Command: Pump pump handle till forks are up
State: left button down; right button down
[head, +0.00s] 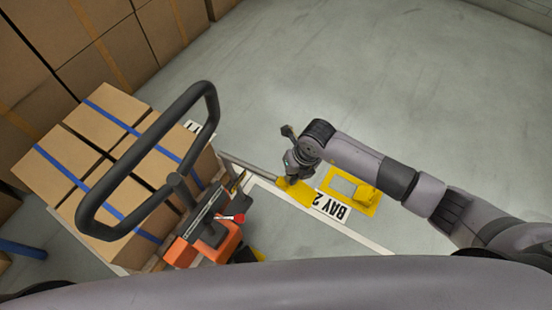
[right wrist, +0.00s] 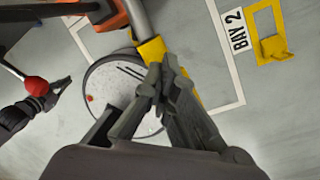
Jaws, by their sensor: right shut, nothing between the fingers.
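The pump handle is a grey bar (head: 250,166) with a yellow end (head: 296,193), reaching right from the orange carrier body (head: 205,245). In the right wrist view its yellow end (right wrist: 151,49) lies just beyond my right fingertips (right wrist: 157,76) and is partly covered by them. My right gripper (head: 286,180) is shut and empty at the yellow end; I cannot tell whether it touches. My left gripper (right wrist: 55,92) shows at the left of the right wrist view, near the red-knobbed lever (right wrist: 36,86); its opening is unclear. The forks are hidden under the load.
A black loop handle (head: 207,95) rises over strapped cartons (head: 110,125) on the carrier. More stacked cartons (head: 60,35) stand behind at the left. A yellow bracket (head: 365,192) and a BAY 2 sign (head: 331,208) are on the floor. The floor at the upper right is clear.

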dwell(0.5)
jog(key=w+a+r+p, duration=0.4)
jog(key=a+r, duration=0.1)
jog(key=r, duration=0.5)
jog(key=shift+a+p, duration=0.25)
jog(key=shift+p, duration=0.1)
dwell(0.8)
jog(key=shift+r, duration=0.2)
jog(key=r, duration=0.1)
jog(key=w+a+r+p, duration=0.1)
jog(key=a+r, duration=0.1)
jog(key=r, duration=0.1)
jog(key=shift+w+a, duration=0.15)
jog(key=shift+w, duration=0.2)
dwell(1.0)
